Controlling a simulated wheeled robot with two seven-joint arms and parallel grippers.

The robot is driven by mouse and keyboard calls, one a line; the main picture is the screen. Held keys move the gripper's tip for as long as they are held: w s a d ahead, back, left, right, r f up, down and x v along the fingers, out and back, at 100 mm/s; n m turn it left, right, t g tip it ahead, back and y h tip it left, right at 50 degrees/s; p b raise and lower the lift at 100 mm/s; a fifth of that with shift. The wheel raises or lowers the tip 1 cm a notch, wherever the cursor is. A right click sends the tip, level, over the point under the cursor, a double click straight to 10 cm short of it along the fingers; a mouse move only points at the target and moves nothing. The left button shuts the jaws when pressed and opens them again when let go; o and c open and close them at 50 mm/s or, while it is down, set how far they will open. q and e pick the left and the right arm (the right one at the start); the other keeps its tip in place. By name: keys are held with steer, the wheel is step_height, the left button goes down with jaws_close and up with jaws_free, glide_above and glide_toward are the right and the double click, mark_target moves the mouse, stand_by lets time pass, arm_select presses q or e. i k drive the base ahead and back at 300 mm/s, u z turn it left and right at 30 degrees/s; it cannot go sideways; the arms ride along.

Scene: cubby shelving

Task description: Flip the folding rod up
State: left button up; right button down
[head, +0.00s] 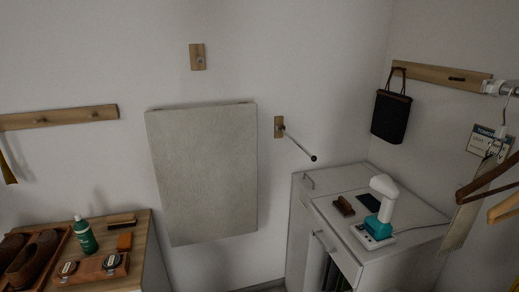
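A thin dark folding rod (299,143) with a rounded black tip sticks out from a small wooden wall plate (279,127) on the back wall, near the middle of the head view. It slopes down and to the right in the picture, with its tip in front of the wall above the white cabinet. Nothing touches it. Neither my left nor my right gripper is in the head view.
A grey board (203,172) hangs left of the rod. A white cabinet (345,192) below right carries a teal-and-white device (381,212). A black bag (391,116) hangs from a wooden rail (440,75). A wooden table (150,245) with shoe-care items stands lower left.

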mark_target(314, 158)
steer(key=u, duration=0.05)
steer(key=i, duration=1.15)
steer(key=u, duration=0.3)
